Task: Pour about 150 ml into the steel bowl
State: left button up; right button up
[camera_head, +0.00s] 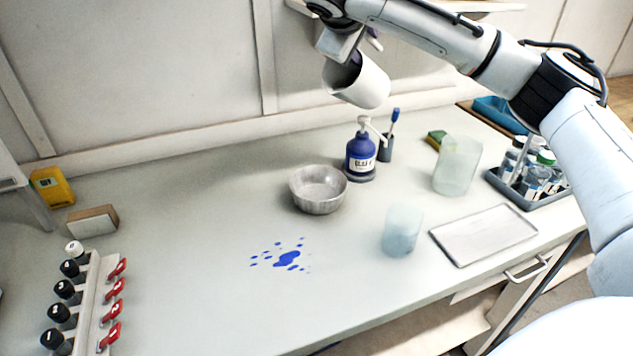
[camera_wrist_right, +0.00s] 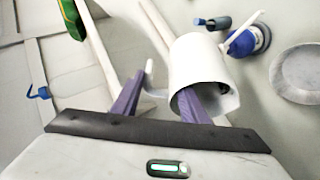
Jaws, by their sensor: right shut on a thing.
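The steel bowl (camera_head: 318,190) stands upright on the bench near the middle, and its inside looks plain grey. Part of it also shows at the right of the right wrist view (camera_wrist_right: 300,72). My right gripper (camera_head: 350,60) is shut on a white cup (camera_head: 362,86), held tilted in the air above and behind the bowl. In the right wrist view the white cup (camera_wrist_right: 203,62) shows a handle, and one purple finger reaches into its mouth. What the cup contains is hidden. My left gripper is not in view.
A blue pump bottle (camera_head: 360,155) stands just behind the bowl. A blue spill (camera_head: 288,259) lies in front of it. Two clear beakers (camera_head: 402,231) (camera_head: 457,165), a flat tray (camera_head: 484,235) and a vial rack (camera_head: 530,185) are right. Black-capped bottles (camera_head: 70,290) are left.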

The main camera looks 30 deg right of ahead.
aim_at(348, 98)
jog(key=shift+a+h, duration=0.25)
jog(key=shift+h, duration=0.05)
jog(key=shift+s+a+f+h, duration=0.1)
jog(key=shift+a+f+h, duration=0.05)
jog(key=shift+a+h, duration=0.25)
jog(key=shift+s+a+f+n+t+h+b, duration=0.15)
jog(key=shift+f+t+b, duration=0.15)
jog(key=shift+b, duration=0.4)
jog(key=shift+w+a+f+n+t+h+b, duration=0.1)
jog(key=shift+f+n+t+h+b, duration=0.1)
jog(key=shift+f+b, duration=0.35)
jog(key=shift+r, duration=0.3)
jog(key=shift+d+f, duration=0.1)
jog(key=shift+f, duration=0.05)
jog(key=shift+f+h+b, duration=0.35)
jog(key=shift+b, duration=0.5)
jog(key=shift+a+f+b, duration=0.15)
jog(key=shift+a+b, duration=0.15)
jog(key=shift+a, duration=0.25)
jog(key=shift+a+f+n+h+b, duration=0.15)
jog(key=shift+a+n+h+b, duration=0.15)
jog(key=shift+h, duration=0.2)
